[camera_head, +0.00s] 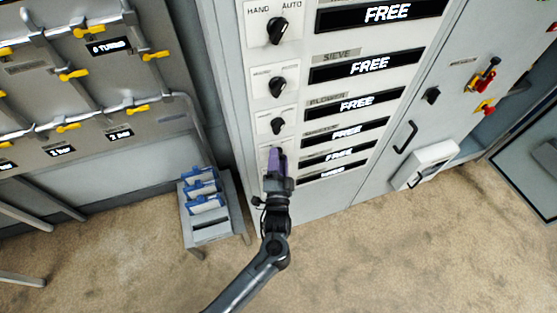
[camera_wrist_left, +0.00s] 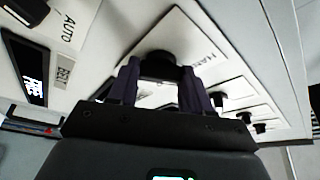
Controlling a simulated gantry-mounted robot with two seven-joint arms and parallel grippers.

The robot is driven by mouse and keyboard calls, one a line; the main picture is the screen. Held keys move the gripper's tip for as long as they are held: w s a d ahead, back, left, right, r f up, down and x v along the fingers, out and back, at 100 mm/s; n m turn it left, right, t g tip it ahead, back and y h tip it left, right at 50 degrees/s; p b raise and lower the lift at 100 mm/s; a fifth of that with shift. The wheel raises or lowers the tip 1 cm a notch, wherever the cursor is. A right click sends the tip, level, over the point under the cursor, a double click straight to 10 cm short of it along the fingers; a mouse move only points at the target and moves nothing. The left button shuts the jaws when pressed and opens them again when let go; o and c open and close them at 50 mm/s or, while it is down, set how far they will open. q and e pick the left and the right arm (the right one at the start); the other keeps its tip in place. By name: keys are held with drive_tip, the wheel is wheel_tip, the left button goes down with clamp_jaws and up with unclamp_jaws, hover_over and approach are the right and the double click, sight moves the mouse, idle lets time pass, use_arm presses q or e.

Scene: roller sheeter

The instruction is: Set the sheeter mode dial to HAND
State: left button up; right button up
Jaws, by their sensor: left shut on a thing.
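My left gripper (camera_head: 277,156) reaches the lower part of the dial column on the grey cabinet. In the left wrist view its two dark purple fingers stand on either side of a black dial knob (camera_wrist_left: 158,60) and are shut on it. I cannot read a sheeter label on this row. My right gripper is not in view.
Above are other dials, including the top HAND/AUTO dial (camera_head: 280,31), with FREE displays (camera_head: 370,67) beside them. A rack with blue items (camera_head: 203,190) stands left of the cabinet. Yellow-handled valves (camera_head: 74,75) are further left. A red-and-yellow switch (camera_head: 482,78) is at right.

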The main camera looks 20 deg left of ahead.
use_arm(q)
drive_tip(key=o, duration=1.1)
drive_tip(key=shift+c, duration=0.2)
drive_tip(key=v, duration=1)
drive_tip(key=shift+s, duration=0.35)
drive_tip(key=shift+d+f, duration=0.15)
